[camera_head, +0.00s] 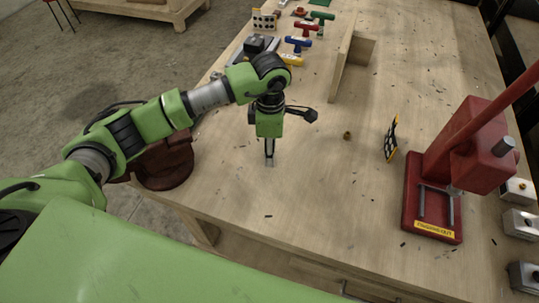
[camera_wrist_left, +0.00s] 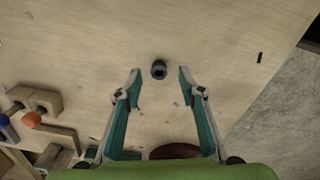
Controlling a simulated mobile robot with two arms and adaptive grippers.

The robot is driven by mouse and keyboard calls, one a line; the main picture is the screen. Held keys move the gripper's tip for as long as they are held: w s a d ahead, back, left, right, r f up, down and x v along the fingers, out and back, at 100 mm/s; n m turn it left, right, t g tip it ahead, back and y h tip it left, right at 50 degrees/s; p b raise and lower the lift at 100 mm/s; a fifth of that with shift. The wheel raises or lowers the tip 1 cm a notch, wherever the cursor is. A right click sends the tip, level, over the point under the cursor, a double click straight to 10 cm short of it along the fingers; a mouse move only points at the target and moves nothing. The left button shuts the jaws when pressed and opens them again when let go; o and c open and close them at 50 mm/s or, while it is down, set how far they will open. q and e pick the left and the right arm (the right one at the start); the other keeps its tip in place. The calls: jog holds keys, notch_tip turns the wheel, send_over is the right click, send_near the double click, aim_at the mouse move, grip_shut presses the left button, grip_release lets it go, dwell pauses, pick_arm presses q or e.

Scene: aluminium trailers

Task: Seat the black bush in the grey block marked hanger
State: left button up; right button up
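A small black bush (camera_wrist_left: 158,69), round with a dark hollow, is on the wooden bench in the left wrist view. My left gripper (camera_wrist_left: 157,75) is open, with its fingertips on either side of the bush and apart from it. In the head view the left gripper (camera_head: 270,162) points down over the bench, and I cannot make out the bush there. Grey blocks (camera_head: 517,191) (camera_head: 520,222) (camera_head: 524,276) stand along the bench's right edge; their markings are too small to read, so I cannot tell which is the hanger. My right gripper is in neither view.
A red press (camera_head: 432,205) stands at the right, in front of the grey blocks. A small brown piece (camera_head: 347,135) and a tilted dotted plate (camera_head: 391,138) are mid-bench. A wooden upright (camera_head: 343,60) and coloured T-handles (camera_head: 299,43) are farther back. The bench's front middle is mostly clear.

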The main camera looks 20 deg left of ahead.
pick_arm(q)
notch_tip(320, 180, down, 2)
jog(key=shift+f, duration=0.1)
jog(key=shift+w+f, duration=0.1)
jog(key=shift+f, duration=0.15)
jog(key=c, duration=1)
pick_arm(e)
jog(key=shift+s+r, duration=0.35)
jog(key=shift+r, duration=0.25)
pick_arm(q)
jog(key=shift+r, duration=0.15)
